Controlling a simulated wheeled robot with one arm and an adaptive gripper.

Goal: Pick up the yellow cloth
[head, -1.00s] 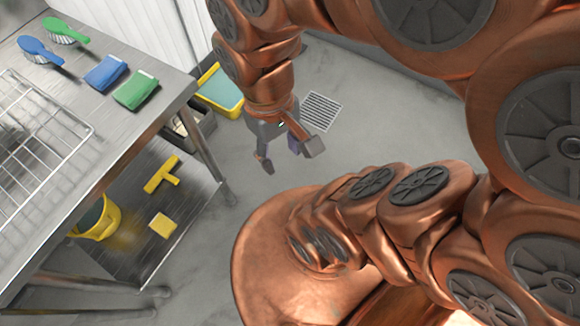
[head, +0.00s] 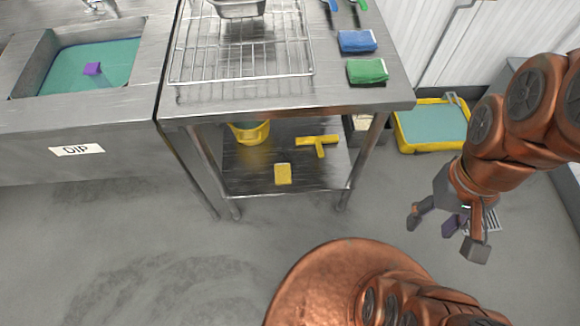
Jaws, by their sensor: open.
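The yellow cloth (head: 283,174) is a small flat rectangle. It lies on the lower shelf (head: 245,183) of the steel table, near the shelf's front edge. My gripper (head: 446,236) hangs open at the right of the picture, above the grey floor, well to the right of the cloth and apart from it. A small purple piece shows at the gripper between its fingers; I cannot tell whether it is part of the gripper.
A yellow squeegee-like tool (head: 318,142) and a yellow bucket (head: 250,133) are behind the cloth. The tabletop (head: 400,101) overhangs the shelf, with a wire rack, blue cloth (head: 357,41) and green cloth (head: 367,71) on it. A yellow tub (head: 402,143) stands right. Floor in front is clear.

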